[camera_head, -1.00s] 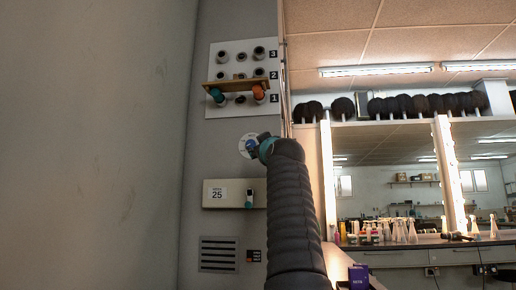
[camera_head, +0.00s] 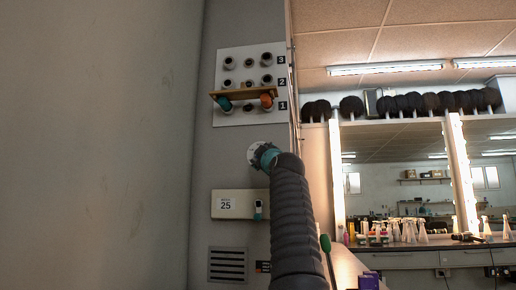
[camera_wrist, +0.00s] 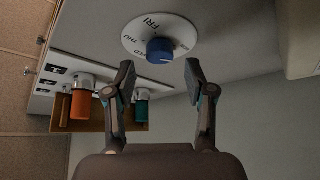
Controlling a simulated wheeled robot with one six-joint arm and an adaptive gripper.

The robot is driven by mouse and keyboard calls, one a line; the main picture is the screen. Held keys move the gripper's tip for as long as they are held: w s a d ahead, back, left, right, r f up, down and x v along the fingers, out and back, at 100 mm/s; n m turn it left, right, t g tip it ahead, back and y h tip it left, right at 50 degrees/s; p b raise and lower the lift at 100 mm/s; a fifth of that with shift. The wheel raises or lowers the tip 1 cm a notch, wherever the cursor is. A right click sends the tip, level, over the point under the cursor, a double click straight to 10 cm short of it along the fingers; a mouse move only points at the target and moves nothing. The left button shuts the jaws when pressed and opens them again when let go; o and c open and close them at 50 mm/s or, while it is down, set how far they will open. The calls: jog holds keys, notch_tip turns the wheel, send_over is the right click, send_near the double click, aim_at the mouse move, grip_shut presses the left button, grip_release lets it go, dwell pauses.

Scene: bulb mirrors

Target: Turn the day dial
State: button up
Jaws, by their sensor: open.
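The day dial is a white disc (camera_wrist: 133,40) with a blue knob (camera_wrist: 160,50) at its middle; FRI, THU and WED can be read on it in the wrist view. In the head view only the left part of the disc (camera_head: 253,153) shows on the grey wall panel, and the knob is hidden behind my arm. My gripper (camera_wrist: 160,77) is open and empty in the wrist view. Its two fingers point toward the dial, one on each side of the knob's line and apart from it. Whether the tips are level with the knob is hard to tell.
Above the dial, a white socket board (camera_head: 252,115) carries a wooden shelf (camera_head: 243,94) with a teal item (camera_head: 224,104) and an orange one (camera_head: 266,101). A label box (camera_head: 237,204) reading 25 is below. A mirror counter (camera_head: 400,246) stands right.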

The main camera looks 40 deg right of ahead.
jog(key=shift+p+x, duration=0.85)
jog(key=shift+x, duration=0.4)
jog(key=shift+w+d, duration=0.1)
jog(key=shift+w, duration=0.2)
grip_shut()
